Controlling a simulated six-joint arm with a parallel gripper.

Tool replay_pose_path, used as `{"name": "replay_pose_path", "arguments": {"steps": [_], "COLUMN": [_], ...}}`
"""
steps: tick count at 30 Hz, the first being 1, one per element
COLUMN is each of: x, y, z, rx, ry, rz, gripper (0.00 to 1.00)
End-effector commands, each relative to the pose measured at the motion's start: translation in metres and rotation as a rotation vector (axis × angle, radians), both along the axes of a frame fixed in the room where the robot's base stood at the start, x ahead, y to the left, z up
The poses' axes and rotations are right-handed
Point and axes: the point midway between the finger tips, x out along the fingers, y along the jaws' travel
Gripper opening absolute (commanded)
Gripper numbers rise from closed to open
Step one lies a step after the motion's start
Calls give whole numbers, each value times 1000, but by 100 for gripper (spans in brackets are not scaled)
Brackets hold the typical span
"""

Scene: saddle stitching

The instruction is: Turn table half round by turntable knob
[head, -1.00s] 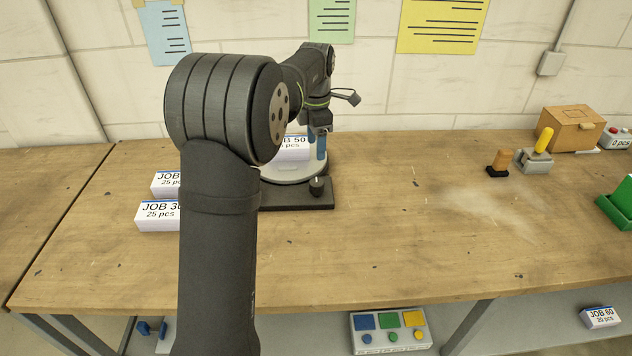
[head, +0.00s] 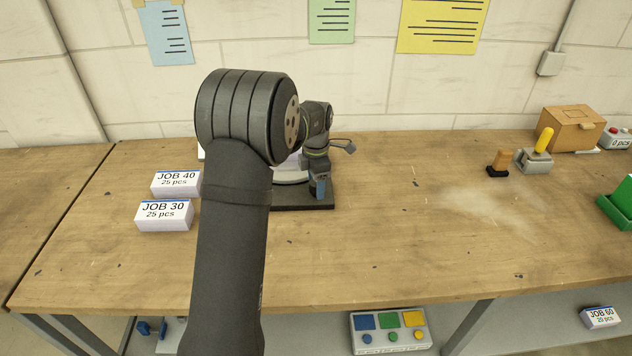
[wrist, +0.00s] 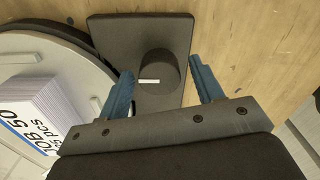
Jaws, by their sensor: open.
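The turntable knob (wrist: 160,68) is a dark round knob with a white mark, on a black base plate (wrist: 115,30). The grey turntable disc (wrist: 85,62) lies left of it in the wrist view and bears a JOB 50 stack (wrist: 38,105). My gripper (wrist: 163,76) is open, with its blue fingers on either side of the knob and a visible gap to each. I cannot tell how far its tips are above the plate. In the head view my gripper (head: 320,188) is over the plate's right part, and my arm hides most of the turntable (head: 290,176).
JOB 40 (head: 174,182) and JOB 30 (head: 164,214) stacks stand left of my arm. A yellow-handled tool (head: 538,152), a wooden box (head: 572,128) and a green tray (head: 618,208) are at the right. The middle of the bench (head: 420,240) is clear.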

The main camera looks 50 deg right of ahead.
Motion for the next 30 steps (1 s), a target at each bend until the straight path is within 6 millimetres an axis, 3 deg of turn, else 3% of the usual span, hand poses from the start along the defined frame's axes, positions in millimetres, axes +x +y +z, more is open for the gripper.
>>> {"name": "replay_pose_path", "arguments": {"steps": [2,9,20,30], "x": [0,0,0,0], "y": [0,0,0,0], "z": [0,0,0,0], "rx": [0,0,0,1], "ry": [0,0,0,1], "rz": [0,0,-54,-298], "gripper": [60,16,16,16]}}
